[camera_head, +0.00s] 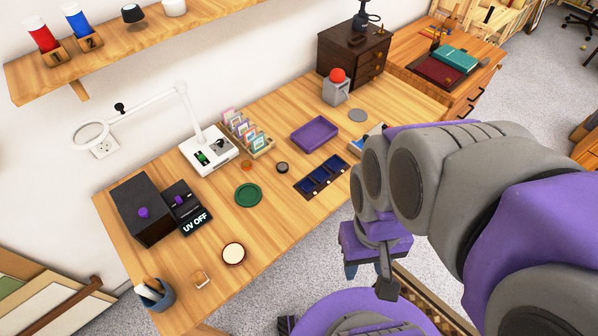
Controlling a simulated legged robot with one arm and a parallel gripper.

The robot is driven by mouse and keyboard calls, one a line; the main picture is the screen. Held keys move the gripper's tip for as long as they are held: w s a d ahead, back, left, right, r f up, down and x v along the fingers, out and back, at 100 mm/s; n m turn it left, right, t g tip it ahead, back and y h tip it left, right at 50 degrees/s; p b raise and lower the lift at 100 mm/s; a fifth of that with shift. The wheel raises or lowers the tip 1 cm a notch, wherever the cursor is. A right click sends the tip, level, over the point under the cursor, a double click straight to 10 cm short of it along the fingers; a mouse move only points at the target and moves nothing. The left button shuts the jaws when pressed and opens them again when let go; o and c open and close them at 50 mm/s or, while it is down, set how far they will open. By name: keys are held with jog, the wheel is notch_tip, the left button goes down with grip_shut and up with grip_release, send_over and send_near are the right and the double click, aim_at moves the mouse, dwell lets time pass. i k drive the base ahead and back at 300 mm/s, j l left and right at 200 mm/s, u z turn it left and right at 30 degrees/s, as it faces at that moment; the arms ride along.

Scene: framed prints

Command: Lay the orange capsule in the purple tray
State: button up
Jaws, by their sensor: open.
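The purple tray (314,134) lies on the wooden table, right of the rack of small cards, and looks empty. I cannot make out the orange capsule for certain. A small pale block with an orange tint (201,279) sits near the table's front left. A small orange-brown piece (247,164) lies by the card rack. My gripper (370,276) hangs past the table's near edge, right of the blue tray and well away from the purple tray. Its fingers are apart, and I see nothing between them.
A blue compartment tray (321,177), a green dish (248,195) and a pale round dish (233,254) lie on the wooden table (190,235). The black UV box (143,210), magnifier lamp (209,150) and grey stand with red ball (337,86) rise higher. Bare wood surrounds the green dish.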

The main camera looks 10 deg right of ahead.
aim_at(315, 133)
jog(key=i+l+u, duration=0.2)
jog(key=i+l, duration=0.35)
jog(key=i+u, duration=0.1)
jog(key=u, duration=1.35)
